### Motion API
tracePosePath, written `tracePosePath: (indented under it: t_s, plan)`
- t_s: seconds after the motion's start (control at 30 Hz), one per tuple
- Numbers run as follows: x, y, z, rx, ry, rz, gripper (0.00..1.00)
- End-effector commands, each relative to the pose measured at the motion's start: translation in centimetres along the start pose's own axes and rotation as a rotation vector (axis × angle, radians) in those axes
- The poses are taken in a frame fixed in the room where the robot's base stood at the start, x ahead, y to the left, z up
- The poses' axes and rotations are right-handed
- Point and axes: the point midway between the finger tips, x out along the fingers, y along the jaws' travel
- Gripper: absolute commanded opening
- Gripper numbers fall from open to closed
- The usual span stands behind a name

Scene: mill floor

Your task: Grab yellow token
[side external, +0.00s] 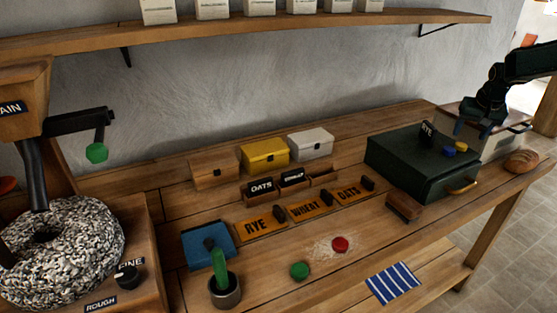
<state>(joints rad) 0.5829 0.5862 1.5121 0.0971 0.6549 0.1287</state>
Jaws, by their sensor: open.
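The yellow token (461,146) lies on top of the dark green box (408,159), near its right end. A blue token (448,152) lies just left of it. My gripper (468,129) is open and empty, a little above and beyond the yellow token. It looks apart from the token, though the exact gap is hard to judge from this side. A dark block labelled RYE (427,133) stands on the same box, left of the tokens.
A red token (340,244) and a green token (299,270) lie on the bench. A bread loaf (521,162) sits right of the green box. A pale box (497,143) stands behind it. A brush (404,207) lies in front. A shelf (260,29) runs above.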

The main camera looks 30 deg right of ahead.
Motion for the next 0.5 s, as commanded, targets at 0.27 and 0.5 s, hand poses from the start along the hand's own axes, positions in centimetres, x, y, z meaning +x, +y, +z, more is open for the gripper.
tracePosePath:
  t_s: [0.27, 0.5]
  plan:
    - [1.1, 0.0, 0.1, 0.0, -0.003, 0.001, 0.59]
    - [3.9, -0.1, 0.1, 0.0, -0.003, 0.001, 0.59]
